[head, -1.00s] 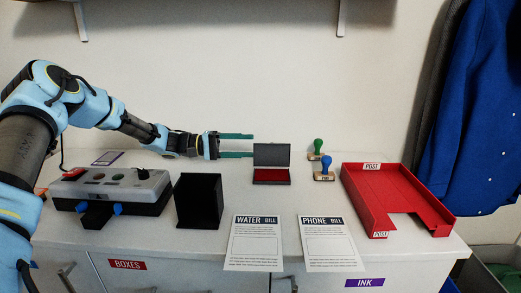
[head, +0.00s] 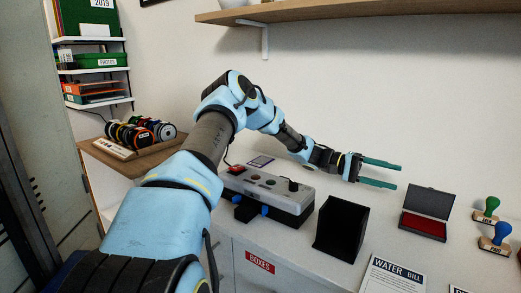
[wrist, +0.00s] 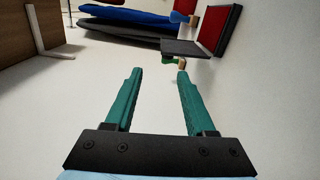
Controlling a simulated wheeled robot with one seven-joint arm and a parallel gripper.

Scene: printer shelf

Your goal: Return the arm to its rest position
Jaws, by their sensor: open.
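My arm is light blue and grey and stretches out over the white cabinet top (head: 290,240) in the head view. My gripper (head: 396,174) has two teal fingers, apart and empty. It hangs above the cabinet top near the wall, beyond the black bin (head: 341,229) and to the left of the open ink pad (head: 425,226). The wrist view also shows the gripper (wrist: 156,75), with nothing between its fingers. In that view the ink pad (wrist: 213,28) lies ahead at the upper right.
A grey button box (head: 270,186) stands beneath my forearm. Green and blue stamps (head: 489,208) (head: 497,238) are at the right, with a water bill sheet (head: 394,276) in front. A wooden shelf (head: 300,14) runs overhead. Racks with folders (head: 92,55) stand at the left.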

